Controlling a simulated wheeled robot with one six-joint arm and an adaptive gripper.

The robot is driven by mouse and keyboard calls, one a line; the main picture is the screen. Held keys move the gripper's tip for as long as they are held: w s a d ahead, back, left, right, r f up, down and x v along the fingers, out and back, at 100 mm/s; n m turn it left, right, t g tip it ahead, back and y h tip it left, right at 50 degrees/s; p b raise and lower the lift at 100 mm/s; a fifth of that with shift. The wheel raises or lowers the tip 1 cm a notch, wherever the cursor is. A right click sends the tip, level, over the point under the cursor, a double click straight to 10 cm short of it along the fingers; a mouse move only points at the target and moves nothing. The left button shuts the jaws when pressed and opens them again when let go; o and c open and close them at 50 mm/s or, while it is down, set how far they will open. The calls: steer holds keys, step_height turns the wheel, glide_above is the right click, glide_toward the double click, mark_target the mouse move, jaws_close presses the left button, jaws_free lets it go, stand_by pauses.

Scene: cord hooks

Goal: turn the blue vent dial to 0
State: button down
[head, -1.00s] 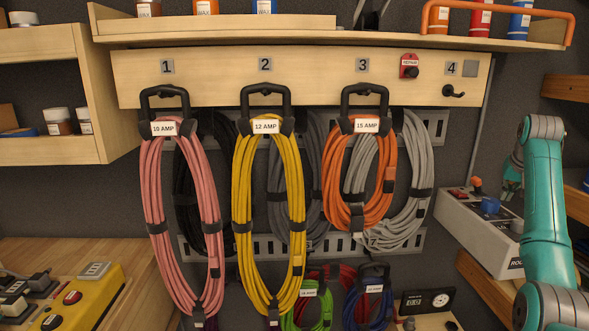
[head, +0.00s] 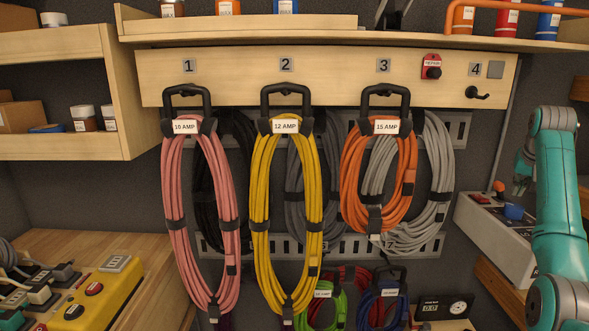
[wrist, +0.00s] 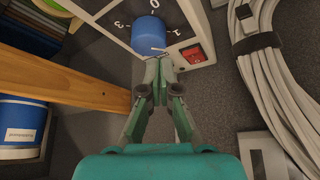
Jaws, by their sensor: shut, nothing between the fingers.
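The dial (head: 514,211) also shows on the box at the right of the head view. My gripper (wrist: 160,76) is shut and empty, its tips just below the dial in the wrist view and seemingly apart from it. In the head view my gripper (head: 523,184) is above the box, partly hidden by my arm.
A wooden shelf edge (wrist: 70,84) runs left of my fingers. Grey cord (wrist: 262,70) hangs to the right. Coiled cords, such as the yellow one (head: 257,200), hang on the wall.

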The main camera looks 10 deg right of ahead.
mark_target(514, 219)
steer(key=shift+f, duration=3.15)
steer(key=shift+w+d, duration=0.1)
steer(key=shift+s+d, duration=0.55)
steer(key=shift+s, duration=0.2)
steer(key=shift+s+d, duration=0.35)
steer(key=shift+d, duration=0.35)
steer(key=shift+s, duration=0.15)
steer(key=shift+s+a, duration=0.1)
steer(key=shift+s, duration=0.05)
steer(key=shift+s+r, duration=0.1)
steer(key=shift+r, duration=2.95)
